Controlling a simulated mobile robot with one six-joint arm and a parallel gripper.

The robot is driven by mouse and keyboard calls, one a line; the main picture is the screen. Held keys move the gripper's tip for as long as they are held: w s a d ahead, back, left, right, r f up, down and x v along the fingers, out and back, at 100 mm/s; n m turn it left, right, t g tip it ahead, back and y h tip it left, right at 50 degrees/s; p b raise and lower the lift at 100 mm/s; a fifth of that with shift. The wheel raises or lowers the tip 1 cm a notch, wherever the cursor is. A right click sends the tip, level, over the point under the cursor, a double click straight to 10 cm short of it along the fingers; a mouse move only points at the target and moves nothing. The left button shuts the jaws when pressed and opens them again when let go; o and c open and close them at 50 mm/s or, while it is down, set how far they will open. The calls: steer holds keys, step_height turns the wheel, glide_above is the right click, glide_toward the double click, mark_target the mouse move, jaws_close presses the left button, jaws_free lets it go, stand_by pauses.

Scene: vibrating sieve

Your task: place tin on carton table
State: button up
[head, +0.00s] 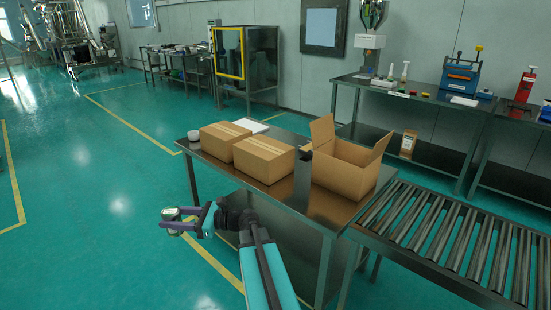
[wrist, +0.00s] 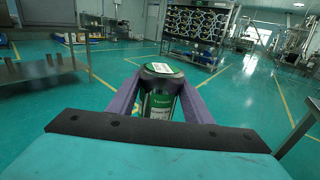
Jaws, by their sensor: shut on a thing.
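The tin (wrist: 159,93) is dark with a green and white label and a pale patch on its lid. It stands between the purple fingers of my gripper (wrist: 160,88) in the wrist view, and the gripper is shut on it. In the head view my gripper (head: 177,222) holds the tin (head: 172,213) over the floor, to the left of the carton table and clear of it. The carton table (head: 312,207) is a dark metal table bearing two closed cartons (head: 264,157) (head: 225,139) and one open carton (head: 343,172).
A small white roll (head: 194,136) and a white sheet (head: 251,125) lie at the table's far end. Bare tabletop shows along the front edge. A roller conveyor (head: 455,240) adjoins on the right. A bench with equipment (head: 425,97) stands behind. Open green floor lies left.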

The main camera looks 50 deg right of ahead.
steer(key=d+m+t+h+b, duration=0.2)
steer(key=d+m+h, duration=0.1)
steer(key=d, duration=1.2)
step_height(320, 180, up, 6)
steer(key=m+t+h+b, duration=0.2)
steer(key=m+h+b, duration=0.45)
steer(key=h, duration=0.55)
glide_above(320, 197)
steer(key=shift+s+m+p, duration=0.15)
steer(key=shift+m+p, duration=0.2)
steer(key=shift+p, duration=0.1)
step_height(320, 197, down, 6)
steer(key=shift+b, duration=0.4)
steer(key=shift+f, duration=0.2)
steer(key=shift+f, duration=1.8)
steer(key=shift+a+b, duration=0.1)
steer(key=shift+b, duration=0.2)
